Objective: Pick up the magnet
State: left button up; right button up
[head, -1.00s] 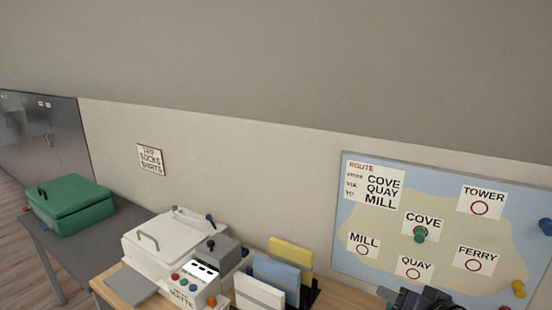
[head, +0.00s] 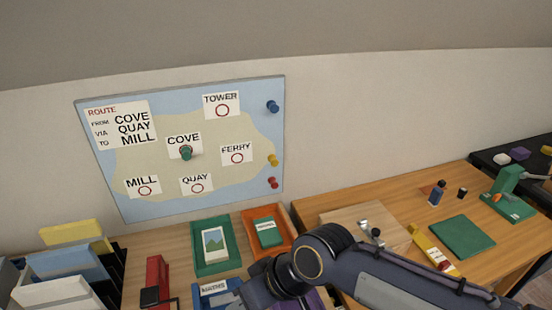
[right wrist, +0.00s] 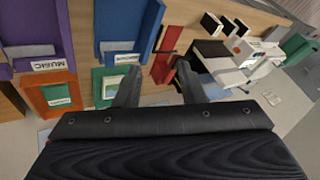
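The map board (head: 110,180) hangs on the wall in the head view. A green magnet (head: 186,153) sits on the COVE circle. A blue magnet (head: 273,106), a yellow magnet (head: 273,160) and a red magnet (head: 273,183) are in a column at the board's right edge. My right arm comes in from the right, below the board; its fingertips cannot be made out there. In the right wrist view my right gripper (right wrist: 158,68) has its fingers apart with nothing between them, above the desk items. No magnet shows in that view. My left gripper is out of view.
Below the board are a green tray (head: 200,267), an orange tray (head: 250,217), a red item (head: 157,275) and upright files (head: 75,232). At right lie a green mat (head: 462,236) and a yellow tool (head: 430,250). The wall right of the board is bare.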

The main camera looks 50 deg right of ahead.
aim_at(271, 158)
jog(key=z, duration=0.5)
jog(key=l+z, duration=0.15)
jog(key=z, duration=0.3)
jog(key=l+z, duration=0.1)
jog(key=z, duration=0.4)
jog(key=k+l, duration=0.05)
